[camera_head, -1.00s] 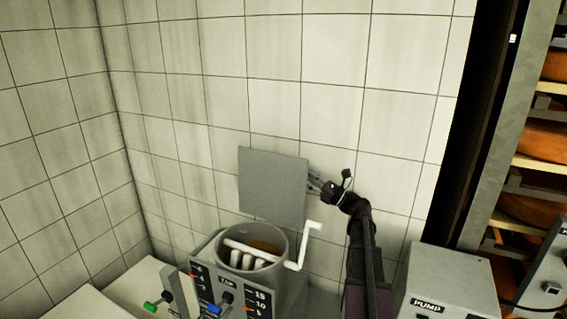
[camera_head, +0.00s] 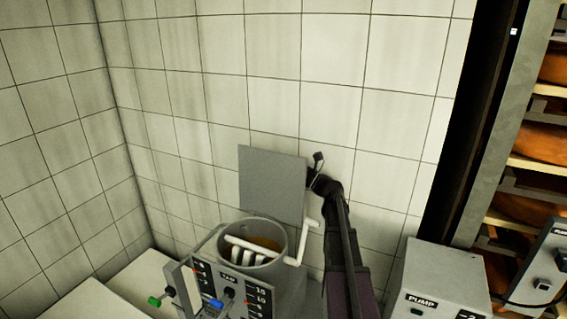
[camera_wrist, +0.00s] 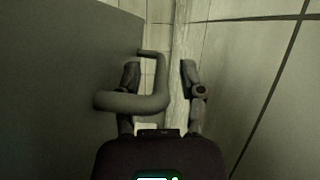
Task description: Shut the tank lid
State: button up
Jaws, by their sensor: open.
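The tank lid (camera_head: 272,185) is a flat grey square plate standing upright behind the round tank (camera_head: 225,258), whose mouth is open. My gripper (camera_head: 311,178) is at the lid's right edge in the head view, its fingers mostly hidden behind the lid. In the wrist view, the lid (camera_wrist: 60,80) fills the left side and a bent grey bar (camera_wrist: 155,98), seemingly the lid's handle, projects from it. My gripper (camera_wrist: 159,76) is open there. The bar passes in front of the left finger, and its outer part lies between the fingers; contact is unclear.
A white crank (camera_head: 302,250) sticks out at the tank's right side. A control panel (camera_head: 235,290) with levers stands in front. A pump box (camera_head: 440,280) is at the right, near shelves of cheese wheels (camera_head: 540,150). The tiled wall (camera_head: 400,100) is close behind.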

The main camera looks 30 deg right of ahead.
grip_shut()
jog(key=shift+s, duration=0.15)
